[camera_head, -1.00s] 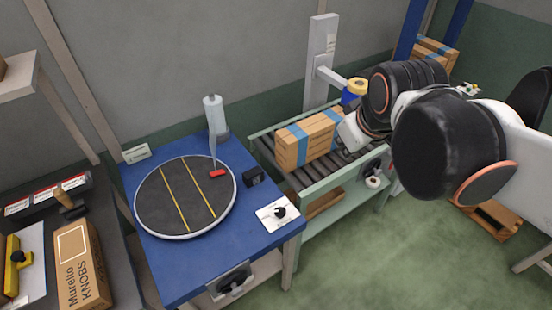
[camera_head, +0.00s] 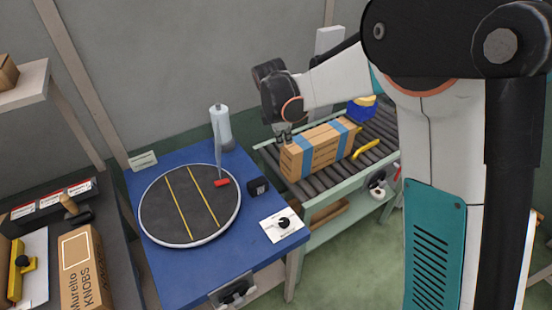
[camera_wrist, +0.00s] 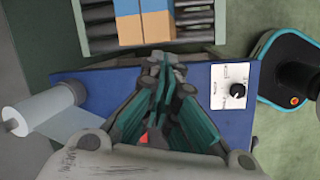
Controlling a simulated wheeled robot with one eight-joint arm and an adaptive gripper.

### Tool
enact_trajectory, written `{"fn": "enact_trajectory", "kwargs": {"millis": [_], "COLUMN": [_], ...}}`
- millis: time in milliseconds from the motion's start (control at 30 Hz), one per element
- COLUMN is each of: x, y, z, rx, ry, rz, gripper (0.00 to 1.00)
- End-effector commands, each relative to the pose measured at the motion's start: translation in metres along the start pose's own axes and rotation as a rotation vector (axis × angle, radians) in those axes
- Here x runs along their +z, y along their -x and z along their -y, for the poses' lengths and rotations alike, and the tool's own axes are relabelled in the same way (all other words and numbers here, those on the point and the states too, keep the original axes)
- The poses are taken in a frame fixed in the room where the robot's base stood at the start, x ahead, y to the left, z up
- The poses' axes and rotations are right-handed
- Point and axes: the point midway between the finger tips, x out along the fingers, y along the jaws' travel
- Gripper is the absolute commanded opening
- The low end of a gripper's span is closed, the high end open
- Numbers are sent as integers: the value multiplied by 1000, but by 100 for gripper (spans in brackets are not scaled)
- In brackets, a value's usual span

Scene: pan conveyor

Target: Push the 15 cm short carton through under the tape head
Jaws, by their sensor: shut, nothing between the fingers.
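The carton (camera_head: 318,148) is brown with blue bands and lies on the roller conveyor (camera_head: 372,150). It also shows at the top of the wrist view (camera_wrist: 142,22). The tape head (camera_head: 362,107), a blue and yellow unit on a grey post, stands at the carton's far right end, partly hidden by my arm. My gripper (camera_head: 286,138) is at the carton's near left end, low over the conveyor. In the wrist view my gripper (camera_wrist: 160,70) has its fingers together and empty, just short of the carton's end; I cannot tell whether they touch.
A yellow bar (camera_head: 367,150) lies along the conveyor's right side. A shelf and dark bench stand at far left.

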Motion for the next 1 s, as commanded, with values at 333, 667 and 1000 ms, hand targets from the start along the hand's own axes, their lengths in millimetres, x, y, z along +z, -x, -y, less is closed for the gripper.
{"fn": "enact_trajectory", "kwargs": {"millis": [333,667,1000], "x": [-52,-56,-51], "y": [-90,-121,-178], "z": [-12,-9,-2], "rx": [-111,-127,-126], "ry": [339,379,377], "rz": [52,57,56], "gripper": [0,0,0]}}
